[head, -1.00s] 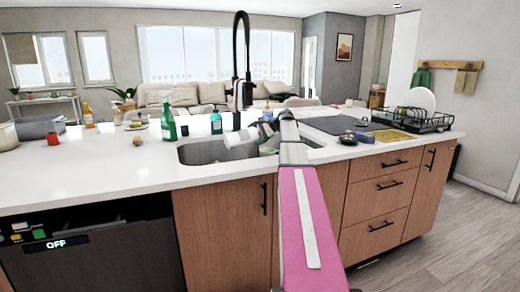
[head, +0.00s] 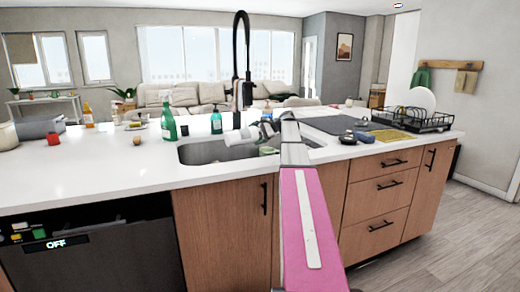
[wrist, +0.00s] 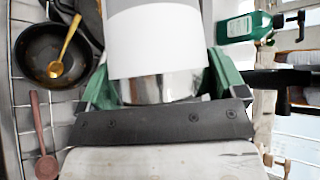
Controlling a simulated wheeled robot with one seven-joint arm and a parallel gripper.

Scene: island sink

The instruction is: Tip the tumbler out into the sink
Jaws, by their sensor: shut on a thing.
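The tumbler (head: 236,137) is a white cylinder with a shiny metal end. It lies nearly on its side above the sink (head: 200,153), its far end pointing left. My gripper (head: 268,130) holds it from the right. In the wrist view the tumbler (wrist: 155,40) sits between the green fingers of my gripper (wrist: 160,88), which is shut on it near the metal end. Its mouth and inside are not visible, and I cannot tell whether anything is pouring out.
A black faucet (head: 241,60) rises behind the sink. In the wrist view a dark pan (wrist: 45,58) with a golden spoon lies below. A dish rack (head: 425,120) stands at right.

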